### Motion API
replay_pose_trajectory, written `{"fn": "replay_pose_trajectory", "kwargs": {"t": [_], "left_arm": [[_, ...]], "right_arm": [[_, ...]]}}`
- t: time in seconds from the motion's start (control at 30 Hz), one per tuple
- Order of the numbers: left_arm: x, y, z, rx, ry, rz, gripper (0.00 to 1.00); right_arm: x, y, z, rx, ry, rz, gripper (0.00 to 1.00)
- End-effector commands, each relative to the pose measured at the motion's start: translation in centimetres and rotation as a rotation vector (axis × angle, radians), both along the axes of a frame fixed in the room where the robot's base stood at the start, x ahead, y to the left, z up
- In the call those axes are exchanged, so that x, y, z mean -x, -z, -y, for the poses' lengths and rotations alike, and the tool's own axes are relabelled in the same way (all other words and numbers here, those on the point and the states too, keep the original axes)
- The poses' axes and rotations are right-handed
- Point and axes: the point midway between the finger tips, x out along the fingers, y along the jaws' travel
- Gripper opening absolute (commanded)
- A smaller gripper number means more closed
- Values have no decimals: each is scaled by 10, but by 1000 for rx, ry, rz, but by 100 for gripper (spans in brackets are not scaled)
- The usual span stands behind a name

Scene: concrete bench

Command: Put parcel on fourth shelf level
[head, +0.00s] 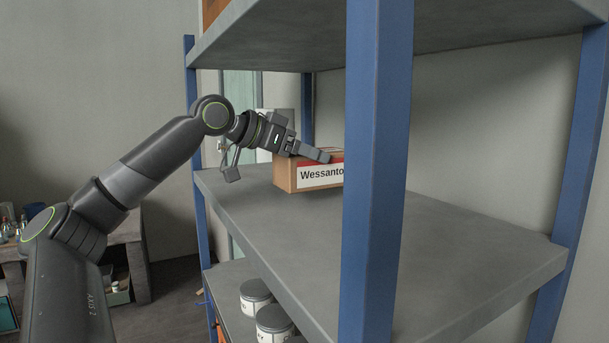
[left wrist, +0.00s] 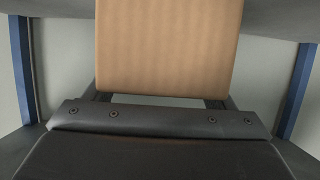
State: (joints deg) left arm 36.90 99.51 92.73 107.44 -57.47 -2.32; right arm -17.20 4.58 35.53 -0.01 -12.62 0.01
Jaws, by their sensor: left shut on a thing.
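The parcel (head: 310,175) is a brown cardboard box with a white label reading "Wessanto" and a red strip. It is at the left end of a grey shelf board (head: 300,225), behind the blue front post. My left gripper (head: 318,154) is shut on the parcel, with a finger across its top. I cannot tell whether the parcel touches the board or is just above it. In the left wrist view the parcel (left wrist: 168,50) fills the upper middle as a plain brown face. My right gripper is not in view.
A blue post (head: 375,180) stands in front of the parcel's right end. Another grey board (head: 450,30) is above. White tins (head: 272,318) stand on the level below. The board right of the post is bare. A low bench (head: 125,250) stands at the left.

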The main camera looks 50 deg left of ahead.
Motion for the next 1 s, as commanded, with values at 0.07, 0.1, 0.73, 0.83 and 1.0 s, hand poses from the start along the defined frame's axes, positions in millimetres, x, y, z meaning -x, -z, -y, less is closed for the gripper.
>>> {"fn": "replay_pose_trajectory", "kwargs": {"t": [0.07,0.1,0.73,0.83,1.0], "left_arm": [[0,13,-1,-1,-3,0,41],[0,18,-1,-1,-3,-1,41],[0,33,0,0,0,0,89],[0,33,0,0,0,0,99],[0,33,0,0,-1,0,99]], "right_arm": [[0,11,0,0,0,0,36],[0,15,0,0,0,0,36],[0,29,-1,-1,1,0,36],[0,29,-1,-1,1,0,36],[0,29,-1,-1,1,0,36]]}}
